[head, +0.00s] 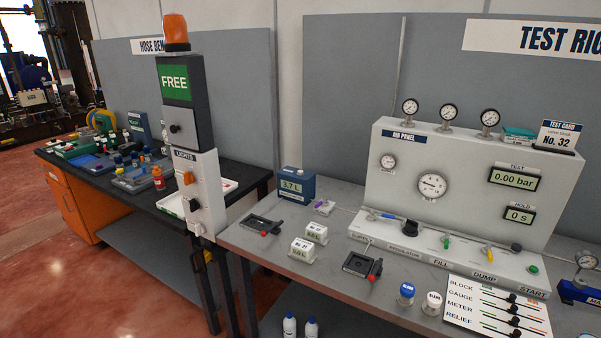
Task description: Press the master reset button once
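No label reading master reset can be made out, so I cannot tell which control is that button. On the air panel (400,215), a small green button (533,269) sits above the word START. A dark round knob (516,247) is just above it. An orange-red knob (188,177) is on the grey LIGHTS box (199,166) below. My gripper is not in view.
The grey test bench (240,238) holds small meters, clamps, a blue-capped jar (406,292), a white-capped jar (432,303) and a lever board (497,310). The hose bench (115,185) stands at left. Red floor (85,290) is open at front left.

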